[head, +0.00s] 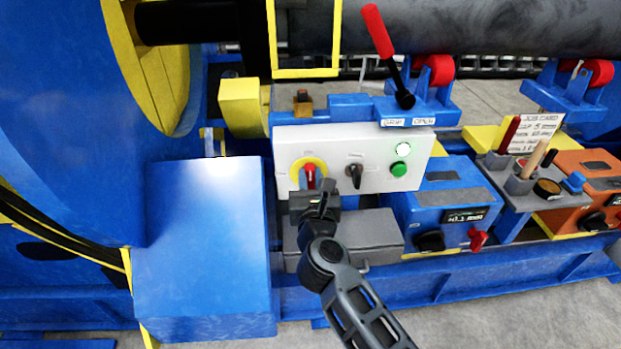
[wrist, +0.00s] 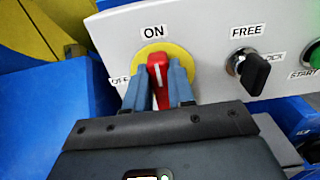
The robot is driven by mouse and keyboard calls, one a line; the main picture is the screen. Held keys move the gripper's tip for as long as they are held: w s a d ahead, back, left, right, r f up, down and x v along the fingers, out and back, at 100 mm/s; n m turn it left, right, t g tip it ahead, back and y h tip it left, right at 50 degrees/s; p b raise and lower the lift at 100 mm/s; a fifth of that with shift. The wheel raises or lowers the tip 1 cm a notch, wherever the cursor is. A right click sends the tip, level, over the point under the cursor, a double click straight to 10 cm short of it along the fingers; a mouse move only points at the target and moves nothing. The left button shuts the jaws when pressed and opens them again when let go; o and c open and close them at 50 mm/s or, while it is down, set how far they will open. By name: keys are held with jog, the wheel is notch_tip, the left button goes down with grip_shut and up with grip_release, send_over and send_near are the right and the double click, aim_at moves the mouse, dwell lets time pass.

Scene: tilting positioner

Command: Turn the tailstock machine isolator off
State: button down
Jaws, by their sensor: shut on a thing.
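The isolator is a red rotary handle (wrist: 158,72) on a yellow round plate (wrist: 178,53), set in a pale control panel (head: 345,142). In the wrist view its white line points up toward the ON label (wrist: 154,32). A partly hidden OFF label (wrist: 119,82) sits to its left. My gripper (wrist: 158,85) is shut on the red handle, one blue-grey finger on each side. In the head view the red handle (head: 310,175) shows just above my gripper (head: 312,188), at the panel's left end.
A blue box (head: 205,240) stands close on the left. A grey box (head: 345,235) lies below the panel.

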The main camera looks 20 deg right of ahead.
jog(key=shift+r+p, duration=0.1)
jog(key=shift+p, duration=0.2)
jog(key=n+p, duration=0.2)
jog(key=n, duration=0.1)
jog(key=shift+w+a+r, duration=0.15)
jog(key=shift+a, duration=0.05)
jog(key=shift+w+a+f+n+p, duration=0.1)
jog(key=shift+a+f+n+p, duration=0.2)
jog(key=shift+n+p, duration=1.7)
jog(key=shift+w+a+f+n+p, duration=0.15)
jog(key=shift+f+n+p, duration=0.6)
jog(key=shift+n, duration=2.25)
jog(key=shift+w+a+f+n+p, duration=0.1)
jog(key=shift+a+n+p, duration=0.2)
jog(key=shift+n+p, duration=1.85)
jog(key=shift+n+b, duration=0.35)
jog(key=shift+n, duration=0.1)
jog(key=c, duration=1)
grip_release()
jog(key=shift+s+f, duration=0.1)
jog(key=shift+o, duration=0.2)
jog(key=v, duration=0.7)
jog(key=shift+s+p, duration=0.3)
jog(key=shift+s, duration=0.05)
